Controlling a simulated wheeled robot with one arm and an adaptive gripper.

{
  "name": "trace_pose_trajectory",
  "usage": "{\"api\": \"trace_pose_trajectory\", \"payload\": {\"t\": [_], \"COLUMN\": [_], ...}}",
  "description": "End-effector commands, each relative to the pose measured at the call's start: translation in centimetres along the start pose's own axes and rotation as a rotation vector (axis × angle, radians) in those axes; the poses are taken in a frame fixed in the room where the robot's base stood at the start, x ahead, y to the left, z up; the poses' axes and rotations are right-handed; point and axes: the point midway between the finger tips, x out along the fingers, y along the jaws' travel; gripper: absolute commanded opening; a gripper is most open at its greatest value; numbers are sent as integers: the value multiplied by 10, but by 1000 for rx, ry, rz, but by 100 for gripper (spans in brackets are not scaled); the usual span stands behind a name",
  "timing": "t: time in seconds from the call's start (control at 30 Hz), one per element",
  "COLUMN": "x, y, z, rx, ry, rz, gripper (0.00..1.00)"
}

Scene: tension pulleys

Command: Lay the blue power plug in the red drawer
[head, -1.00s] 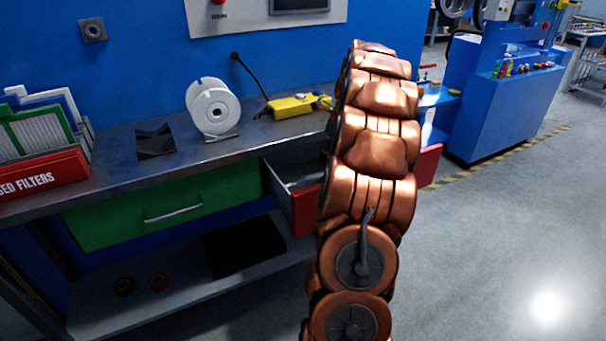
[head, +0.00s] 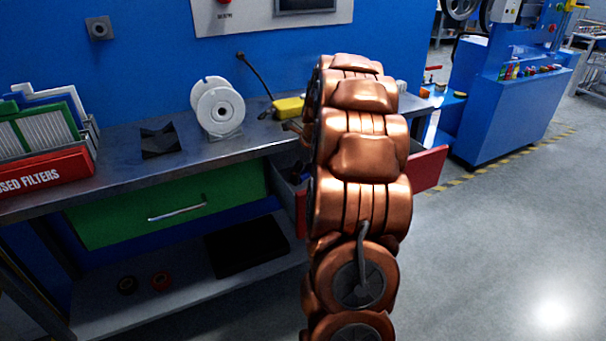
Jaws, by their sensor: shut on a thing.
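The red drawer (head: 431,168) is pulled out from under the right part of the workbench. Its red front shows to the right of my copper arm, and part of its inside shows to the left. My arm hides the middle. I cannot make out the blue power plug.
A yellow box (head: 288,107) with a black cable lies on the workbench (head: 100,181), partly behind my arm. A white spool (head: 217,108), a black V-shaped block (head: 160,142) and a red filter bin (head: 45,172) stand left. A green drawer (head: 110,225) is closed. Floor at right is clear.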

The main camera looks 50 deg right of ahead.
Motion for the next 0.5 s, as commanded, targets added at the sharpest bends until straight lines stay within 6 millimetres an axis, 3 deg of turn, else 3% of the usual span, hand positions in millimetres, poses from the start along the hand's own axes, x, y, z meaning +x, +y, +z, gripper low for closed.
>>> {"api": "trace_pose_trajectory", "payload": {"t": [0.5], "x": [6], "y": [-1], "z": [-1], "rx": [-1], "ry": [-1], "rz": [-2], "gripper": [16]}}
